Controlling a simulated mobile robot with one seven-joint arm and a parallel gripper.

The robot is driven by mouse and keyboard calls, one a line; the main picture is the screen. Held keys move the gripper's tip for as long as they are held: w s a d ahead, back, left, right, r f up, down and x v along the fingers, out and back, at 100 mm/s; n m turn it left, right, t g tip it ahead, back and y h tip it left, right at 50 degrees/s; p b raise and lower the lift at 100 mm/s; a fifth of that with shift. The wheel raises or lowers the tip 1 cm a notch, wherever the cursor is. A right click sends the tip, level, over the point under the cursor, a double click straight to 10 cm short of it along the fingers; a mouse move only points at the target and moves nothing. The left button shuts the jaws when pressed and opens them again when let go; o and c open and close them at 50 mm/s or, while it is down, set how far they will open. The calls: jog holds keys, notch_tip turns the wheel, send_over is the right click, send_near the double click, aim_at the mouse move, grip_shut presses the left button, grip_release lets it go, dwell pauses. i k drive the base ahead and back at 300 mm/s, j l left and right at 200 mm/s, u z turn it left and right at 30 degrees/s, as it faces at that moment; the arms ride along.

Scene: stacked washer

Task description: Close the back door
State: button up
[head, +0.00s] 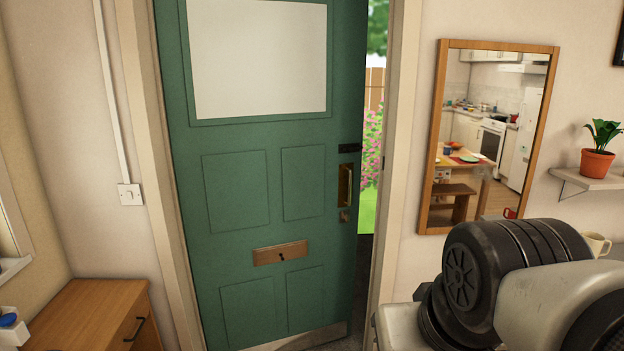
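The back door (265,140) is a green panelled door with a large pale pane (258,58) at the top and a brass letter plate (280,253) low in the middle. It stands partly open, with a gap on its right side that shows a garden (372,150) outside. A brass pull handle (346,184) sits near its right edge, with a small lock fitting (344,215) just below. My arm fills the lower right of the head view, to the right of the door and apart from it. My gripper is not in view.
A wood-framed mirror (442,140) hangs right of the door and reflects a kitchen. A shelf (590,181) holds a potted plant (597,152). A pale mug (597,243) stands behind my arm. A wooden cabinet (85,312) stands at lower left. A light switch (130,194) is left of the frame.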

aim_at(264, 99)
jog(key=i+j+z, duration=0.35)
jog(key=i+j, duration=0.35)
jog(key=i, duration=0.25)
jog(key=i+j+z, duration=0.35)
jog(key=i+j, duration=0.55)
